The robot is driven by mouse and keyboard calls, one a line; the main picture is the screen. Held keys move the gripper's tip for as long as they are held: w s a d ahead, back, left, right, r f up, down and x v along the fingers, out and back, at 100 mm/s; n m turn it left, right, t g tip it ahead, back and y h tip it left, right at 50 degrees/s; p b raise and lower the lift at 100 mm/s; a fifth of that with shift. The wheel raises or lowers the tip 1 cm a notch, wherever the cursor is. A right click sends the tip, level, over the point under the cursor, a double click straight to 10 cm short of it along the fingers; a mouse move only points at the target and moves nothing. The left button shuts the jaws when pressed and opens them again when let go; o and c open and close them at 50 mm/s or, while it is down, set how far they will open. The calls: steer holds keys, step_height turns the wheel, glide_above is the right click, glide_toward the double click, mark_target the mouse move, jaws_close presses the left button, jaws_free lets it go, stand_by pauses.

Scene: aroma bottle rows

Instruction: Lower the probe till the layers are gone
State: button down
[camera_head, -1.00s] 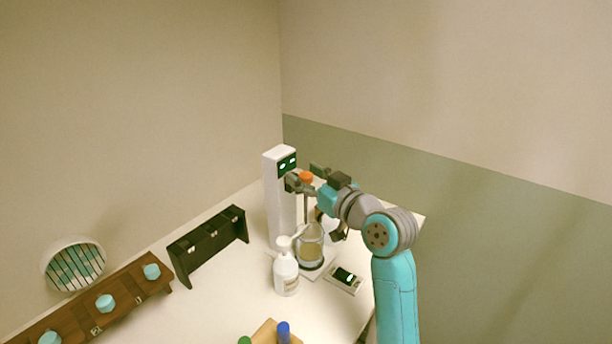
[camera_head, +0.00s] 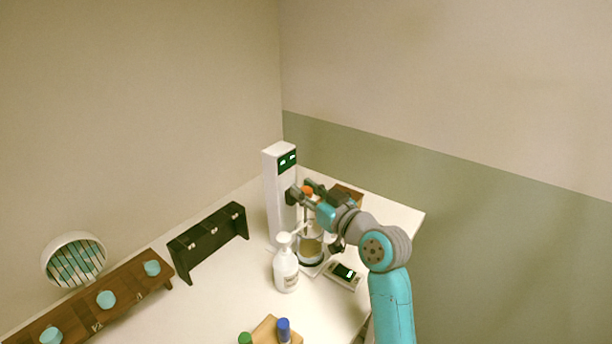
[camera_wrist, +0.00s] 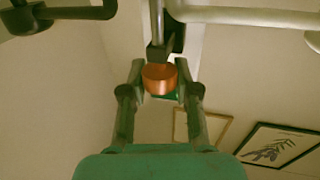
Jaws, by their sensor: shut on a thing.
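The probe's orange knob (camera_head: 308,189) sits beside the tall white stand column (camera_head: 279,200), which has a green-lit display (camera_head: 287,160). My gripper (camera_head: 303,194) is shut on the orange knob; in the wrist view the knob (camera_wrist: 159,79) sits between its two fingers (camera_wrist: 159,72). The probe's shaft runs down toward a glass beaker (camera_head: 311,246) on the stand's base. The beaker holds yellowish liquid. The probe's lower end and any layer boundary are too small to make out.
A white pump bottle (camera_head: 286,272) stands close in front of the beaker. A small device with a lit screen (camera_head: 344,273) lies to its right. A black rack (camera_head: 209,241) and a wooden rack with pale blue caps (camera_head: 90,311) stand to the left. The table between is clear.

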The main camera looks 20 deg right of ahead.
step_height(320, 180, down, 2)
steer(key=shift+f, duration=0.25)
steer(key=c, duration=0.8)
jaws_free()
steer(key=v, duration=1.2)
